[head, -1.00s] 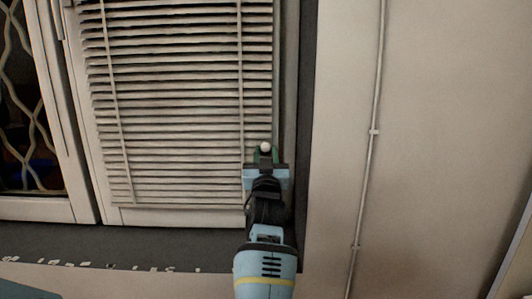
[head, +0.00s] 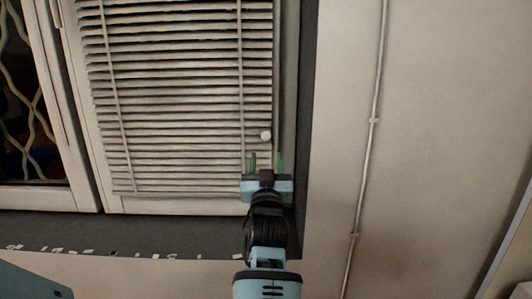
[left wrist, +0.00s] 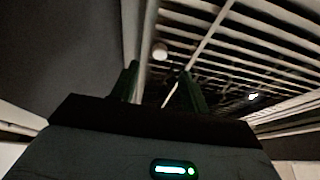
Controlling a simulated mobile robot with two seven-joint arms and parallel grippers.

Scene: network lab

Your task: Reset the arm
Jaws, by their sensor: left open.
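My left gripper (head: 266,163) is open, with its two green fingers apart and nothing between them. It points up at the lower right part of the window blind (head: 180,110). A small white ball-shaped knob (head: 265,136) shows just beyond the fingertips, at the right edge of the blind. In the left wrist view the open fingers (left wrist: 162,82) frame the same knob (left wrist: 160,52), clear of both fingers. My right gripper is not in view.
The white window frame (head: 88,130) and a dark sill band (head: 150,238) surround the blind. Bare wall (head: 440,120) with a thin vertical conduit (head: 374,120) lies to the right. A dark pane with a wavy grille (head: 25,100) is at the left.

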